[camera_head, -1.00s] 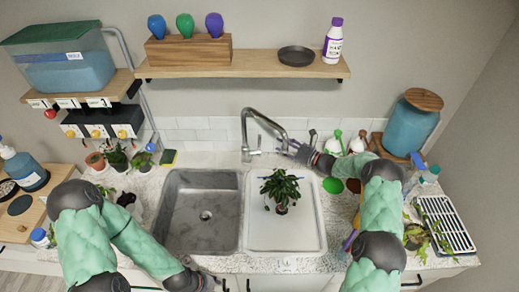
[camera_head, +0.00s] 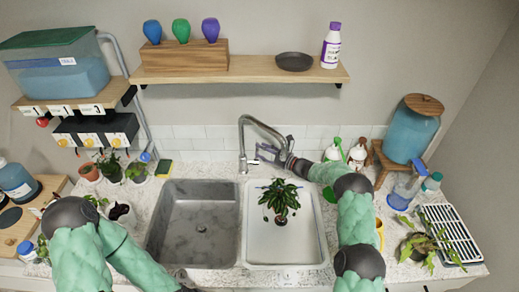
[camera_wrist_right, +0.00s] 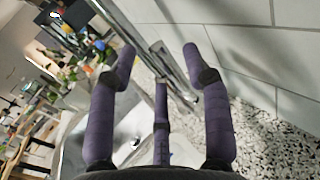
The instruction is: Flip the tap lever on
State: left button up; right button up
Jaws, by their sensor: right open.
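The metal tap (camera_head: 243,150) rises behind the double sink, its spout arching to the right; it also shows in the right wrist view (camera_wrist_right: 175,75). Its small side lever (camera_head: 255,158) sits low on the right of the tap body, close to my right gripper (camera_head: 268,152). My right gripper is open and reaches in from the right, under the spout. In the right wrist view its purple fingers (camera_wrist_right: 160,85) are spread, with the tap metal beyond and between them. I cannot tell whether they touch. My left gripper is below the picture edge; only its arm shows.
Spray bottles (camera_head: 357,153) and a blue jar (camera_head: 408,135) stand on the right. A wooden shelf (camera_head: 240,75) hangs above.

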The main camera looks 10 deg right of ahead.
jog(key=shift+x, duration=0.9)
